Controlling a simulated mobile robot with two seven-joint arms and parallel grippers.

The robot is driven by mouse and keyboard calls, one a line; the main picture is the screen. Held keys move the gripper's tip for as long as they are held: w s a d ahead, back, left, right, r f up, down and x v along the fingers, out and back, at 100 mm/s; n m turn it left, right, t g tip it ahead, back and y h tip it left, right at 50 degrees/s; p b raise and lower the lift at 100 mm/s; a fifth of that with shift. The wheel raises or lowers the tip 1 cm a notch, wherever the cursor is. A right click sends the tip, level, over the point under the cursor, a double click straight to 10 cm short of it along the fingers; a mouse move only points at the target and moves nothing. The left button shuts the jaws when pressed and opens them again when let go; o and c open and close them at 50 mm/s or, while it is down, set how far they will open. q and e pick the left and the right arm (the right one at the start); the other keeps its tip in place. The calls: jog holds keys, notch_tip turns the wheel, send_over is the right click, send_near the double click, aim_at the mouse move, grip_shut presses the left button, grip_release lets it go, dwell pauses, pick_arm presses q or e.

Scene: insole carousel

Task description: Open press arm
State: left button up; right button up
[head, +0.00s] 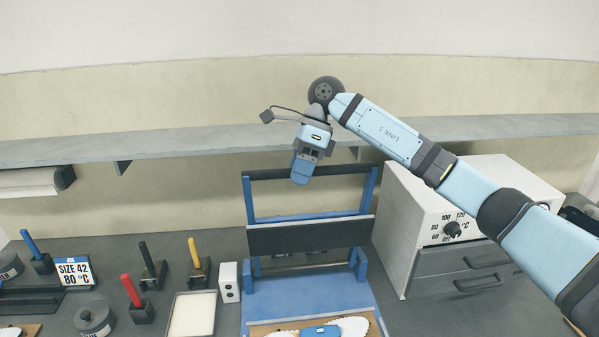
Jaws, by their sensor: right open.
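The press has a blue base (300,292) in the lower middle of the head view. Its blue press arm (249,200) stands raised at the back of the base, with a dark crossbar (345,170) along the top and a dark plate (310,236) lower down. My right gripper (301,172) points down at the crossbar, near its middle, and hides part of it. It is open; I cannot tell whether the fingers touch the bar. My left gripper is out of view.
A wooden board (262,329) with white insole shapes and a blue piece lies on the press base. A white heater box (420,215) with a dial stands on drawers at right. A grey shelf (200,142) runs behind. Tools, a tray (193,314) and a size sign (75,273) stand left.

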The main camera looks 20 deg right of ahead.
jog(key=shift+d+r, duration=0.2)
jog(key=shift+r, duration=0.2)
jog(key=b+v, duration=0.2)
jog(key=v, duration=1)
jog(key=shift+w+d+b, duration=0.25)
jog(key=shift+w+b, duration=0.1)
jog(key=shift+w, duration=0.1)
jog(key=shift+r, duration=0.1)
